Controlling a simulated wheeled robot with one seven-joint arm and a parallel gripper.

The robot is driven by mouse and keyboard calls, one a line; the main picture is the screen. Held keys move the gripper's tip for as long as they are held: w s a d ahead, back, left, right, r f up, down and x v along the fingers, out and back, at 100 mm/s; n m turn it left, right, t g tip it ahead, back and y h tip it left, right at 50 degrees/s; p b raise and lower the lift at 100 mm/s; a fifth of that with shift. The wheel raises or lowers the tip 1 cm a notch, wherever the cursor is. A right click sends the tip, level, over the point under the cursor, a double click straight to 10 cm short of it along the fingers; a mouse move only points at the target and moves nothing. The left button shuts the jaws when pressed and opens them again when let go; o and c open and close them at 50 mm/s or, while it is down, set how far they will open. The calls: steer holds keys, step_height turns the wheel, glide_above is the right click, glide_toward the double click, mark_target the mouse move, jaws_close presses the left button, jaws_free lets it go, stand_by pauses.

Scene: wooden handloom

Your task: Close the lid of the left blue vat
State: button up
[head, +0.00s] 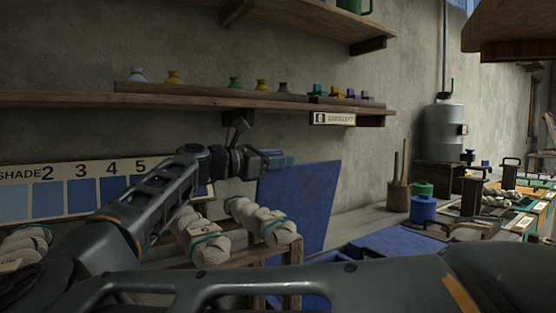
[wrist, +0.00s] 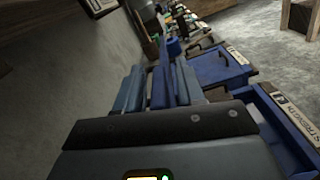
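A blue lid (head: 300,205) stands raised and nearly upright in the middle of the head view. In the wrist view the lid (wrist: 161,88) is seen almost edge-on. My gripper (head: 277,160) is at the lid's upper left corner. In the wrist view my gripper (wrist: 160,90) has its fingers apart, one on each side of the lid's edge. I cannot tell if both fingers press on it. The blue vat (wrist: 288,133) is at the right of the wrist view; my arm hides most of it in the head view.
Another blue vat (wrist: 222,68) lies beyond. A small blue pot (head: 424,209) and a tool holder (head: 398,196) stand on the bench. A wall shelf (head: 200,101) with small bottles runs above my gripper. Yarn skeins (head: 262,221) hang on a wooden rack below my forearm.

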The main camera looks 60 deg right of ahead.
steer(key=v, duration=0.8)
steer(key=shift+s, duration=0.1)
steer(key=shift+o, duration=0.2)
